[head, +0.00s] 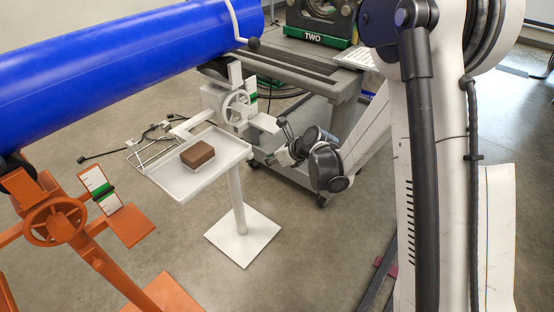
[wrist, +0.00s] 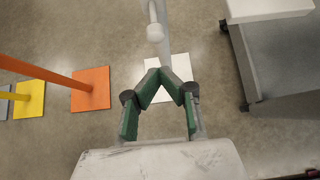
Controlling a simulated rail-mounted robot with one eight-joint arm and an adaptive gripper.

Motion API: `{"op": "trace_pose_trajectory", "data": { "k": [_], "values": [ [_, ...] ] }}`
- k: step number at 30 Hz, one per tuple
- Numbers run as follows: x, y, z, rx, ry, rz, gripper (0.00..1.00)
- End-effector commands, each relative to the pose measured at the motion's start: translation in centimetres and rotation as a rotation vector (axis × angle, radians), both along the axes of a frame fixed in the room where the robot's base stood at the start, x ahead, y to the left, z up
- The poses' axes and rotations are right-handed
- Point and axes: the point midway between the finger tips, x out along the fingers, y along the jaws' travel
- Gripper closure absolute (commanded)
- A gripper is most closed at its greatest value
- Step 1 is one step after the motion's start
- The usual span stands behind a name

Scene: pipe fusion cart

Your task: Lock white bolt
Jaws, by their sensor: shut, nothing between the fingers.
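The white stand has a handwheel (head: 235,107) and a square base plate (head: 243,237). In the wrist view, a white rod with a rounded end (wrist: 155,33), which looks like the white bolt, lies just beyond my fingertips. I cannot pick the bolt out clearly in the head view. My gripper (wrist: 161,72) has green-sided fingers that angle inward until their tips meet, with nothing between them.
A white tray (head: 178,190) holding a brown block (head: 197,155) is beside the white stand. A blue pipe (head: 120,55) runs above. An orange stand (head: 75,225) is at left. A grey cart (head: 340,100) stands close behind my gripper. Floor between stands is open.

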Motion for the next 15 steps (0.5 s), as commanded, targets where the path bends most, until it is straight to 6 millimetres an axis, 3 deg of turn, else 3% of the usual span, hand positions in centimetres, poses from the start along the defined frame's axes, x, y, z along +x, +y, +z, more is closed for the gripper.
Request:
{"op": "trace_pose_trajectory", "data": {
  "k": [3,15],
  "values": [
    [1.1,1.3,-1.7,0.001,0.001,0.001,1.00],
    [3.5,3.9,-1.2,0.000,0.000,0.000,1.00]
  ]
}}
